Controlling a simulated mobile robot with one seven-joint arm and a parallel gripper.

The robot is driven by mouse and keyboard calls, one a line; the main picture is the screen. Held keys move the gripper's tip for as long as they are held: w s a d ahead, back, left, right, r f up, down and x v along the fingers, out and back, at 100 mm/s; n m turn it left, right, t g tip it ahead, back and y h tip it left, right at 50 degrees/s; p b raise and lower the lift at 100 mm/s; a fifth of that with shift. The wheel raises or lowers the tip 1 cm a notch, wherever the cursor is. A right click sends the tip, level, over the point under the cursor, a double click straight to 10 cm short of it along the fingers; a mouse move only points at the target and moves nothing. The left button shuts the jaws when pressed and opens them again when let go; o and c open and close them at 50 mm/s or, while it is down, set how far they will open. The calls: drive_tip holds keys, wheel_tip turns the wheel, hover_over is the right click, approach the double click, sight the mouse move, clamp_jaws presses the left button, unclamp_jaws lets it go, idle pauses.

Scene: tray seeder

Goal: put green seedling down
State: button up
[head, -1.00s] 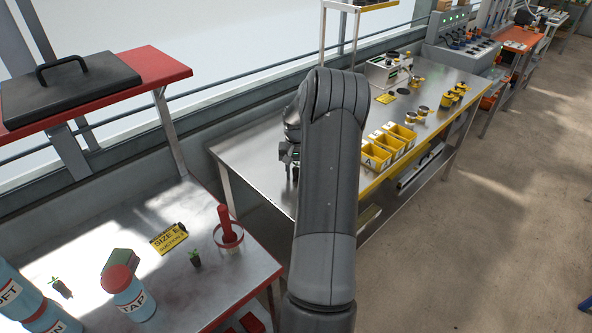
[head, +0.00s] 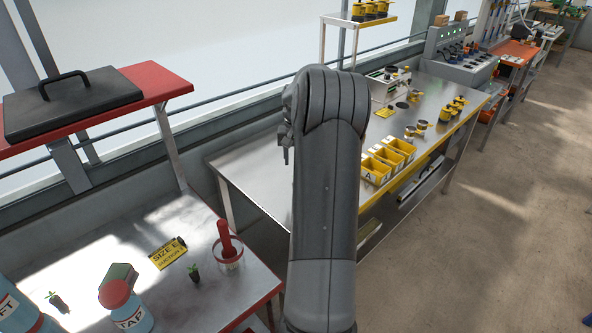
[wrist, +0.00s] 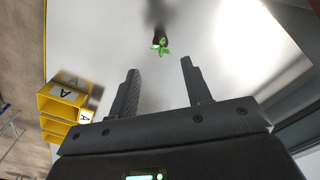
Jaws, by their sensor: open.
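A green seedling (wrist: 160,46), with small bright leaves and a dark root plug, is on the metal bench (wrist: 215,45) in the wrist view. It is beyond my fingertips, apart from both fingers. My gripper (wrist: 159,67) is open and empty. In the head view my arm hides the seedling and most of the gripper; only a dark part of the gripper (head: 286,147) shows left of the arm, over the bench (head: 245,165).
Yellow bins marked A (wrist: 62,95) stand at the left in the wrist view. In the head view, two other seedlings (head: 194,272) (head: 57,301), a red-handled tool in a pot (head: 229,258) and bottles stand on the near table. The bench's left end is clear.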

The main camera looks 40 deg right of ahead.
drive_tip(key=s+a+r+n+t+h, duration=0.1)
drive_tip(key=s+a+r+n, duration=0.1)
drive_tip(key=a+r, duration=0.5)
drive_tip(key=s+a+r+n, duration=0.15)
drive_tip(key=a+r, duration=0.25)
drive_tip(key=a, duration=0.6)
drive_tip(key=s+a+r+n+t+h, duration=0.1)
drive_tip(key=s+a+r, duration=0.1)
drive_tip(key=a+r, duration=0.5)
drive_tip(key=s+a+f+n+t+y, duration=0.2)
drive_tip(key=s+a+n+t, duration=0.1)
drive_tip(key=s+a, duration=1.5)
drive_tip(key=shift+s+f+n+t, duration=0.25)
drive_tip(key=shift+n+t, duration=0.05)
drive_tip(key=shift+n, duration=0.45)
drive_tip(key=shift+o, duration=0.4)
